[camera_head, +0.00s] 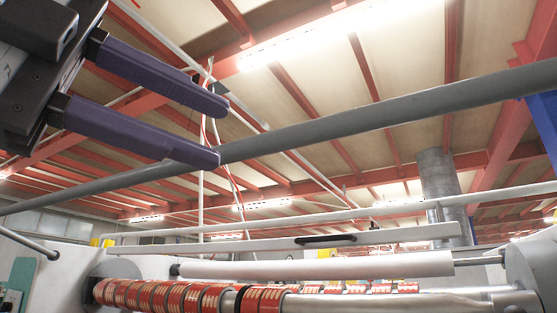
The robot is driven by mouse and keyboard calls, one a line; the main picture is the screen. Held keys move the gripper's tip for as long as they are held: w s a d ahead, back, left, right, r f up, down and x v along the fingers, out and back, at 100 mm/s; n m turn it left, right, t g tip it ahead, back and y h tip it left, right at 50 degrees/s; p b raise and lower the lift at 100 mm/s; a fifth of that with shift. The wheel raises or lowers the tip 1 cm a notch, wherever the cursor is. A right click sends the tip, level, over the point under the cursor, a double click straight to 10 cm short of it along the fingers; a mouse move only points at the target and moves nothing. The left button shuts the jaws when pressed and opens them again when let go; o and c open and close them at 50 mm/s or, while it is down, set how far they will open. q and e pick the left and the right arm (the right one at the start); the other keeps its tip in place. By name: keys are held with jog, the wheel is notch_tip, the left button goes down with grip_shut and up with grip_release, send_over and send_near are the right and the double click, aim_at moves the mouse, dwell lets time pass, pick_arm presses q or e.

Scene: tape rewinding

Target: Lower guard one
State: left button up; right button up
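A long grey bar (390,112) slants across the view, from low at the left to high at the right; it may be part of guard one, but I cannot tell for sure. My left gripper (222,130) comes in from the upper left with two purple fingers apart. Its lower finger crosses in front of the grey bar; I cannot tell if they touch. The upper finger is above the bar, and nothing shows held between them. A pale rail with a black handle (326,240) lies lower down, beyond the bar. My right gripper is not in view.
Below, a shaft carries several red tape rolls (160,297), with a white roller (320,265) behind it. Grey end discs (113,271) stand at the sides. White tubes run above the rollers. The space above the bar looks open up to the ceiling.

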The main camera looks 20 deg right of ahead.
pick_arm(q)
jog(key=p+x, duration=0.1)
jog(key=x, duration=0.9)
jog(key=shift+p, duration=0.35)
jog(key=shift+d, duration=0.1)
grip_shut()
